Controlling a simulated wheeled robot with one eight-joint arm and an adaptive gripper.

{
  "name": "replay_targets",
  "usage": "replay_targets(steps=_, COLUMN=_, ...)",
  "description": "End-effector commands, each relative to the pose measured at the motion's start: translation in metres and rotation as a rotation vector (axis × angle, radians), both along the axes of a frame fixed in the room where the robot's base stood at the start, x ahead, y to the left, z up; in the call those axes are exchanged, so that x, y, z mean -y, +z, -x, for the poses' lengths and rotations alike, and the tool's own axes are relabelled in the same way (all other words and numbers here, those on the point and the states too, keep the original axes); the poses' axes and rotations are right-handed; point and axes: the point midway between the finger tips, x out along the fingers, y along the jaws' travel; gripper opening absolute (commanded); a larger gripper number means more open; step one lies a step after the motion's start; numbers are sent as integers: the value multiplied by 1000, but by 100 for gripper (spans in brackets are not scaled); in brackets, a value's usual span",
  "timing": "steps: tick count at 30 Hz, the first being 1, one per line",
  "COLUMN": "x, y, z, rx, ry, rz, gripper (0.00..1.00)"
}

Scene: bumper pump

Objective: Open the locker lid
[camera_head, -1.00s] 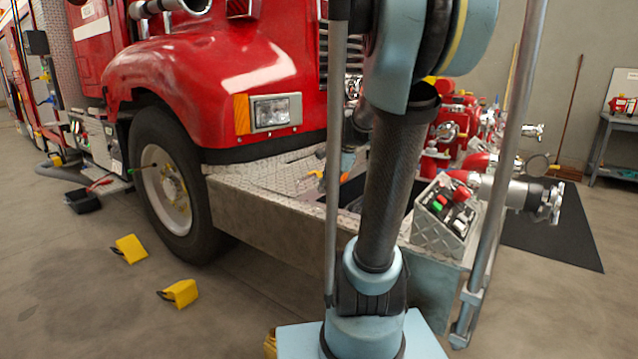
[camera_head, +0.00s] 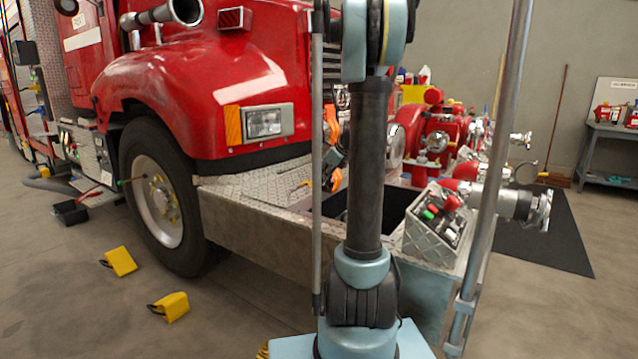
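The red truck's front bumper (camera_head: 275,236) has a diamond-plate deck (camera_head: 250,188). A dark, open-looking recess (camera_head: 335,206) lies in the deck, partly hidden behind my arm. I cannot make out the locker lid as a separate piece, or tell how far it is raised. A dark and orange part (camera_head: 334,152), which looks like my gripper, shows above the deck beside the truck's grille. My upright arm link covers much of it. Its fingers are not clear, and I cannot tell whether it touches anything.
Two yellow chocks (camera_head: 120,261) (camera_head: 172,307) lie on the floor at left. A grey table (camera_head: 610,150) is at far right.

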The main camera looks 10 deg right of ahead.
Motion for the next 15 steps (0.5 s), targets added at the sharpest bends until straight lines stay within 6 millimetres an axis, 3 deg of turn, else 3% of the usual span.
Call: replay_targets(steps=15, x=-31, y=-57, z=-30, rx=1, ry=3, rz=2, gripper=0)
